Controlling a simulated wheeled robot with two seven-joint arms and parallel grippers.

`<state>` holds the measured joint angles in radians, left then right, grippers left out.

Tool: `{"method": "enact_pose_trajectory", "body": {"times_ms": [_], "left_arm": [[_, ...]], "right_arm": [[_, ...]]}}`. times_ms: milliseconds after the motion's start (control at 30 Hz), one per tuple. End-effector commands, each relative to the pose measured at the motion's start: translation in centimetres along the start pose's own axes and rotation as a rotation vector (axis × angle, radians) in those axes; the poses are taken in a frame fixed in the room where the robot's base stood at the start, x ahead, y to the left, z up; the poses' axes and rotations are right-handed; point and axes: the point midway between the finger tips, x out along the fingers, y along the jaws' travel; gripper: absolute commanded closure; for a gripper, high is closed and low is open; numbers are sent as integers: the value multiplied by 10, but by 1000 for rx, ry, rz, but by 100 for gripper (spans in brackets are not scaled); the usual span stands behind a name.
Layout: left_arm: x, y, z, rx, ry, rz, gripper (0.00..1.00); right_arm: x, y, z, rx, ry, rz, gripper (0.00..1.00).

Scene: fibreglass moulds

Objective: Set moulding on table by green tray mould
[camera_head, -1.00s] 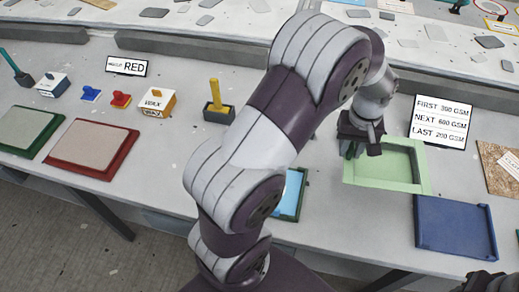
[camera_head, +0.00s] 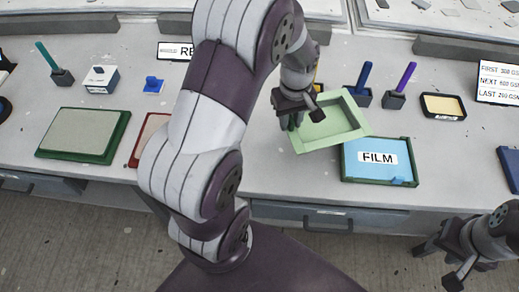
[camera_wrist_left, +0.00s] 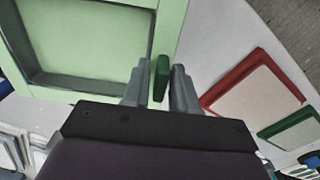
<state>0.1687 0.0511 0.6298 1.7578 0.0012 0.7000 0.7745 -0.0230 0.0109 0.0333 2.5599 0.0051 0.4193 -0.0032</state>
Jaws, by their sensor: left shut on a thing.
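The moulding is a light green shallow rectangular tray (camera_head: 350,112), slightly turned and apparently raised above the table. My left gripper (camera_head: 292,118) is at its left side; the left wrist view shows its fingers (camera_wrist_left: 160,85) shut on a small dark green tab (camera_wrist_left: 161,78) beside the moulding (camera_wrist_left: 105,85). The green tray mould (camera_head: 122,135), with a beige panel, lies flat at the left of the table. It also shows in the left wrist view (camera_wrist_left: 275,128). My right gripper (camera_head: 445,262) is empty at the lower right, its fingers apart, off the table's front edge.
A red mould (camera_head: 135,155) lies right of the green one, partly hidden by my arm. A green-framed FILM tray (camera_head: 348,172) sits just right of and below the moulding. Blue and purple tools stand in holders (camera_head: 393,100) behind. A blue block (camera_head: 153,85) stands behind the moulds.

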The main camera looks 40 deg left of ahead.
Motion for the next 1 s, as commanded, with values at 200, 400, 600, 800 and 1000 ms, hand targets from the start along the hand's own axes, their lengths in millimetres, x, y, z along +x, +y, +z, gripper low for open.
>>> {"method": "enact_pose_trajectory", "body": {"times_ms": [200,400,600,800,1000], "left_arm": [[36,-65,4,-6,-3,-2,100],[55,-90,4,-1,-1,-1,100],[89,-91,5,1,-2,-1,100],[94,-90,4,1,1,1,100],[97,-91,5,1,0,0,66]], "right_arm": [[-8,0,-1,0,0,0,63],[-9,0,-1,0,0,0,63],[-9,0,-1,0,0,0,63],[-9,0,-1,0,0,0,63],[-8,0,-1,0,0,0,63]]}}
